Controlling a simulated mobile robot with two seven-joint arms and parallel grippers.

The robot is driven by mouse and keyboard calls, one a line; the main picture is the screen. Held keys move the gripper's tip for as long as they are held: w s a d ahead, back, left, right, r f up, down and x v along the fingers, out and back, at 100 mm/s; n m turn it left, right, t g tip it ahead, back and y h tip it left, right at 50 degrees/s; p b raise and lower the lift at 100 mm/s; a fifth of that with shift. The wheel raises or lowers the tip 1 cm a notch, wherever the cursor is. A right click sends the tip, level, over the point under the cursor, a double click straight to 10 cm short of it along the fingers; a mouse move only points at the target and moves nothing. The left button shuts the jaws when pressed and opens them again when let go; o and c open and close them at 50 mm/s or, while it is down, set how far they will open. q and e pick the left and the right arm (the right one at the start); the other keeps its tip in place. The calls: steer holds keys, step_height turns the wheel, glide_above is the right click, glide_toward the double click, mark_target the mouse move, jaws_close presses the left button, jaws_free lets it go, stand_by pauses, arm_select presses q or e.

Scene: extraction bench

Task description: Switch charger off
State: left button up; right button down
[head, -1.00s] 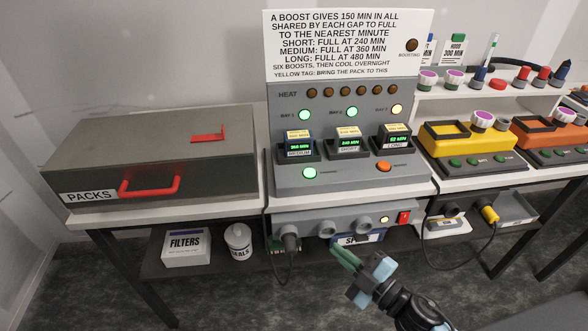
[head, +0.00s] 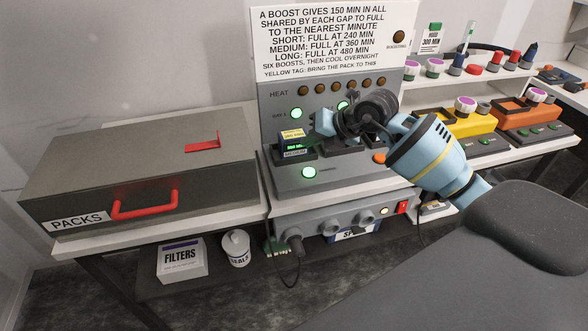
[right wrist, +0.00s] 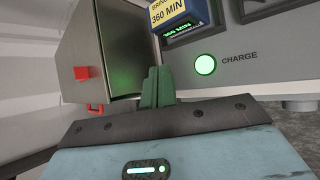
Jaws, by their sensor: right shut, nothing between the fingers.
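The grey charger (head: 330,184) stands on the bench, with its lit green CHARGE button (head: 309,172) low on the front; the button also shows in the right wrist view (right wrist: 205,65). Below is a strip with sockets and a red switch (head: 402,207), beside a lit lamp (head: 384,211). My right gripper (head: 322,122) is in front of the bays, right of the medium pack (head: 292,134). My arm hides most of the other two bays and part of the orange button (head: 379,158). Its green fingers (right wrist: 158,88) are shut and empty, apart from the CHARGE button. My left gripper is out of view.
A grey PACKS box (head: 130,170) with a red handle stands left of the charger. A filters box (head: 181,260) and a white seals tub (head: 236,248) sit on the lower shelf. Yellow (head: 465,128) and orange (head: 525,117) units stand to the right.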

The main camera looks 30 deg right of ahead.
mark_target(312, 173)
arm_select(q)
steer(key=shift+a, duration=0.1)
arm_select(e)
steer(key=shift+w+d+r+h, duration=0.4)
steer(key=shift+d+r, duration=0.1)
steer(key=shift+d, duration=0.2)
steer(key=shift+f, duration=0.1)
